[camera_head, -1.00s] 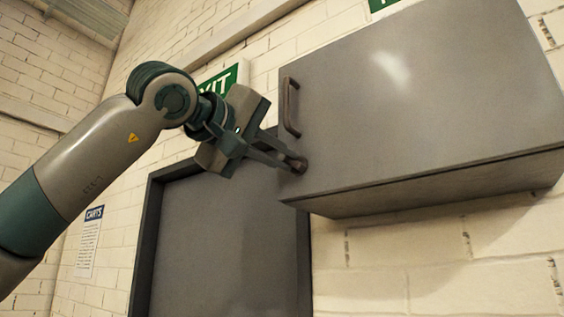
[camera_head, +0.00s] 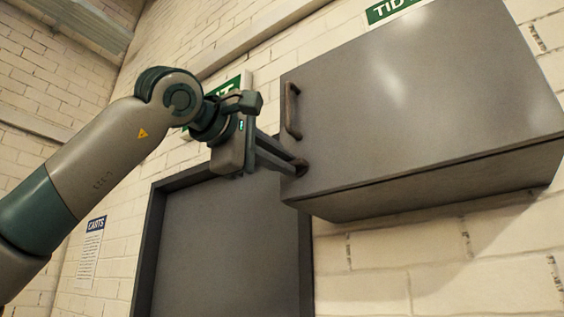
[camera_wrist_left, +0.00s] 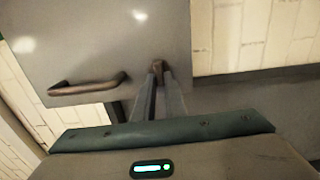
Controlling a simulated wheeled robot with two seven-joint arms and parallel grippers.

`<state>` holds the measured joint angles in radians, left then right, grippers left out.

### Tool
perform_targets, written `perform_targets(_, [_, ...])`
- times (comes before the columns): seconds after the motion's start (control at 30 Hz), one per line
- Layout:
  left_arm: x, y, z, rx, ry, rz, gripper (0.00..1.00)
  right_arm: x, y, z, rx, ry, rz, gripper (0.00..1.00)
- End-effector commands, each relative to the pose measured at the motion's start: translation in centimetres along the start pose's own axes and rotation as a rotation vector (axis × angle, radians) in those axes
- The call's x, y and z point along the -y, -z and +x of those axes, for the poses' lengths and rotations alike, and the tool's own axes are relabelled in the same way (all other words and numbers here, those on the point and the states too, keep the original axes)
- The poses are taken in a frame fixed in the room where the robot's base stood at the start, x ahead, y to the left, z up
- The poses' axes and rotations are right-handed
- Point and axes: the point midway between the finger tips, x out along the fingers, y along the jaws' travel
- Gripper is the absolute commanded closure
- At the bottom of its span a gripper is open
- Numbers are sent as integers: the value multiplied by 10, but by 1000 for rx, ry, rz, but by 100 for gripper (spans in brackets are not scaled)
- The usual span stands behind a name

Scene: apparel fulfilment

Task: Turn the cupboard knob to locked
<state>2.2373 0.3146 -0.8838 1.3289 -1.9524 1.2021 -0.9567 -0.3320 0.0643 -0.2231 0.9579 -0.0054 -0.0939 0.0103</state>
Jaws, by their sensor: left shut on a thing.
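The grey cupboard (camera_head: 410,100) hangs on the brick wall at the right of the head view, its door shut. Its small brown knob (camera_head: 301,166) sits near the door's lower left corner, below the handle. My left gripper (camera_head: 296,165) is shut on the knob, its two fingers reaching to it from the left. In the left wrist view the fingertips (camera_wrist_left: 158,72) close around the knob (camera_wrist_left: 156,65), which they partly hide. The knob's lock marking cannot be made out. My right gripper is not in view.
A brown bar handle (camera_head: 291,108) stands out from the cupboard door just above the knob; it also shows in the left wrist view (camera_wrist_left: 88,84). A grey door (camera_head: 230,245) is below and left, with a green exit sign (camera_head: 236,86) above it, partly behind my gripper.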

Motion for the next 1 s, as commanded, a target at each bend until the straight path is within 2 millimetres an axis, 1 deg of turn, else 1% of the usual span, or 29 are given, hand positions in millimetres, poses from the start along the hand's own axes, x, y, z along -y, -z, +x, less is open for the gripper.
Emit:
perform_targets(0.37, [0,0,0,0,1,-6,100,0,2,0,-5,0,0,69])
perform_targets(0.4, [0,0,0,0,1,-6,80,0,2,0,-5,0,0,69])
perform_targets(0.43, [0,0,0,0,1,-6,72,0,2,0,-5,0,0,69])
perform_targets(0.47, [0,0,0,0,1,-6,70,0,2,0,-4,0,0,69])
perform_targets(0.8, [0,0,-1,0,0,-5,70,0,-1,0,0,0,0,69])
perform_targets(0.93, [1,0,-6,0,0,-4,70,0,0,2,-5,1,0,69])
perform_targets(1.0, [1,0,-11,0,-1,-4,70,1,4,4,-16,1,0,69])
